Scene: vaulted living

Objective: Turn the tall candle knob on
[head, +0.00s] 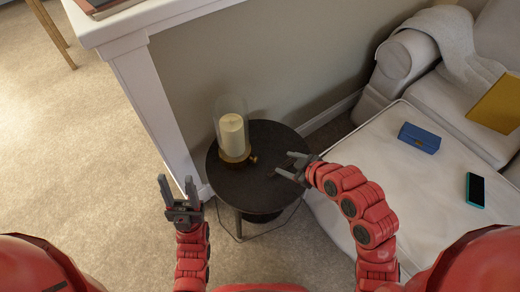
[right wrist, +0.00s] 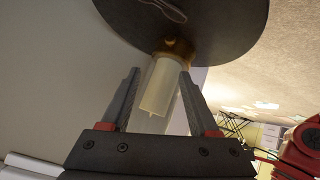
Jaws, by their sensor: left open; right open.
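The tall candle lamp (head: 233,136) stands upright on a small round black side table (head: 235,183). It has a cream candle under a clear glass cover and a brass base. A small brass knob (head: 253,158) sticks out on the right side of the base. My right gripper (head: 288,168) is open and empty over the table's right part, a short way right of the knob. In the right wrist view the lamp (right wrist: 160,88) appears upside down between the open fingers (right wrist: 158,80). My left gripper (head: 177,186) is open and empty, left of the table.
A white half wall (head: 150,95) stands close behind and left of the table. Open carpet (head: 85,150) lies to the left.

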